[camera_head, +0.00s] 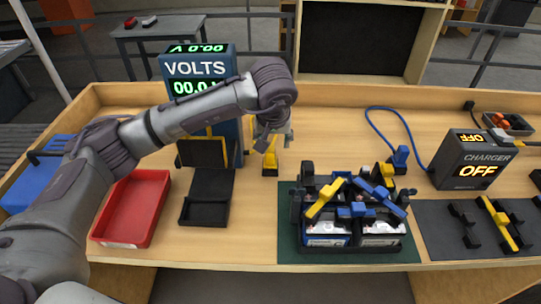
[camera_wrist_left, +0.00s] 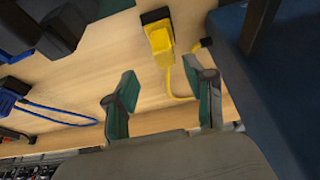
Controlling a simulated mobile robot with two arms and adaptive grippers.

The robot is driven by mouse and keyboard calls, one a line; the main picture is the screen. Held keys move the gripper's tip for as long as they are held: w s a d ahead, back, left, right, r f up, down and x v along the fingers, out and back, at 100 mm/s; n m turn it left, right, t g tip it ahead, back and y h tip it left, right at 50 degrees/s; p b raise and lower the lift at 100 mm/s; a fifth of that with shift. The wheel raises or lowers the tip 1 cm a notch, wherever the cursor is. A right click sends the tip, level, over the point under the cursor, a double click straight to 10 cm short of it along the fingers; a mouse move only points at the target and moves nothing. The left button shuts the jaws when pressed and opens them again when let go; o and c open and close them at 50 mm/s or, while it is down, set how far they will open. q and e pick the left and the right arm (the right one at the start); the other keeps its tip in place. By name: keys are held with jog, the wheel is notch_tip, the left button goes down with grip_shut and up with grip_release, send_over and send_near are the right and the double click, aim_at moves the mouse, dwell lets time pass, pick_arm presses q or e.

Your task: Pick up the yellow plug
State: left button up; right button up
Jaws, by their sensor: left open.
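The yellow plug (camera_head: 270,163) stands on the wooden bench just right of the voltmeter, directly below my left gripper (camera_head: 273,143), which partly covers its top. In the left wrist view the yellow plug (camera_wrist_left: 160,42) sits in a black holder with its yellow cable (camera_wrist_left: 175,85) trailing away. My left gripper (camera_wrist_left: 165,92) is open and empty there, with its two green-padded fingers apart. The plug lies beyond the fingertips, roughly in line with the gap; I see no contact. My right gripper is not in view.
The blue voltmeter (camera_head: 238,128) stands close left of the plug. A battery block (camera_head: 325,241) with yellow and blue clamps is at front right. A blue plug (camera_head: 400,157) and a charger (camera_head: 468,160) reading OFF are further right. A red tray (camera_head: 152,190) is at left.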

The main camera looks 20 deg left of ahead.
aim_at(270, 148)
pick_arm(q)
jog(key=f, duration=0.1)
jog(key=f+p, duration=0.1)
jog(key=a+f+p, duration=0.1)
jog(key=shift+w+f, duration=0.15)
jog(key=shift+w, duration=0.2)
jog(key=shift+w+a+f, duration=0.1)
jog(key=shift+w+f, duration=0.2)
jog(key=shift+f, duration=0.3)
grip_shut()
jog(key=shift+r, duration=0.1)
